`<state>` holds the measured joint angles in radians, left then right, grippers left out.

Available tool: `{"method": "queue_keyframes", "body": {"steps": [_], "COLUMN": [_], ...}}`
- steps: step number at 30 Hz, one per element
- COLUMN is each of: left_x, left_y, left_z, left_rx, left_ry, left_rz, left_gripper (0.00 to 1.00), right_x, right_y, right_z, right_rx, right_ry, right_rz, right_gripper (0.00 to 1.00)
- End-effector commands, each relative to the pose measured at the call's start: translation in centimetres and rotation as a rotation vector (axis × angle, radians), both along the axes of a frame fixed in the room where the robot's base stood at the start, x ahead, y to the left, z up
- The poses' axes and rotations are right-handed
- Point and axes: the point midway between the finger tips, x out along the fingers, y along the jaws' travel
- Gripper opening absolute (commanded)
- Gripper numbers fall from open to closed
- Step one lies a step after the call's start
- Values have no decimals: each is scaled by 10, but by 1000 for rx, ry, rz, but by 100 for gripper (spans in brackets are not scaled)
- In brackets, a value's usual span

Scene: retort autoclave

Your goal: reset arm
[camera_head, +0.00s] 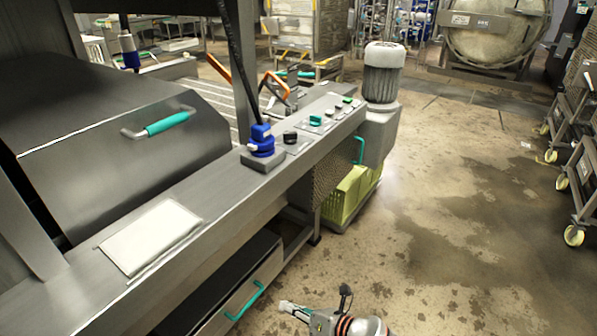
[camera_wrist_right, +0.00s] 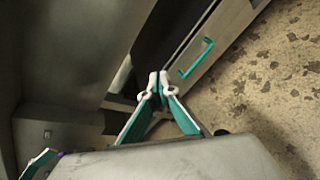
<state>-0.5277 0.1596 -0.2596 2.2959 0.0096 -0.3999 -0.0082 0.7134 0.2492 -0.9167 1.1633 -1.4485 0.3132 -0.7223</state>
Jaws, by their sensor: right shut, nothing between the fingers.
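My right gripper (camera_head: 291,308) shows at the bottom centre of the head view, low over the floor and to the right of the open drawer. In the right wrist view its two fingers (camera_wrist_right: 159,84) meet at the tips, shut with nothing between them. The drawer (camera_head: 230,300) with a teal handle (camera_head: 244,301) lies to the gripper's left in the head view. The drawer handle also shows in the wrist view (camera_wrist_right: 197,58), beyond the fingertips and apart from them. My left gripper is not in view.
The steel machine (camera_head: 190,215) with its control panel (camera_head: 318,118) fills the left side. A wheeled rack (camera_head: 580,165) stands at the right edge. The wet, stained floor (camera_head: 440,220) between is clear.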

Motion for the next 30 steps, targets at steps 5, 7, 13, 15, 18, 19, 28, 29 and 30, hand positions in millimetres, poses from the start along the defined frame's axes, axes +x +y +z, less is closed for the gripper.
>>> {"method": "queue_keyframes", "body": {"steps": [5,7,13,15,18,19,28,29,30], "left_x": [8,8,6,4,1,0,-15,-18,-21], "left_y": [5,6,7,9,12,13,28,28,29], "left_z": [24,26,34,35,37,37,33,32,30], "left_rx": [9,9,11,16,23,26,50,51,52], "left_ry": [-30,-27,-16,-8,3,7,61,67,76], "left_rz": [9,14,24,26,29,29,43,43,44], "left_gripper": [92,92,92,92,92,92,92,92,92], "right_x": [-27,-38,-73,-89,-114,-122,-227,-237,-249], "right_y": [1,-7,-49,-67,-97,-106,-192,-199,-206], "right_z": [70,86,116,121,124,125,123,122,122], "right_rx": [341,466,804,915,1068,1114,1512,1541,1579], "right_ry": [202,295,567,661,796,836,1196,1222,1255], "right_rz": [-238,-334,-614,-713,-857,-901,-1322,-1357,-1398], "right_gripper": [0,0,0,0,0,0,0,0,0]}}
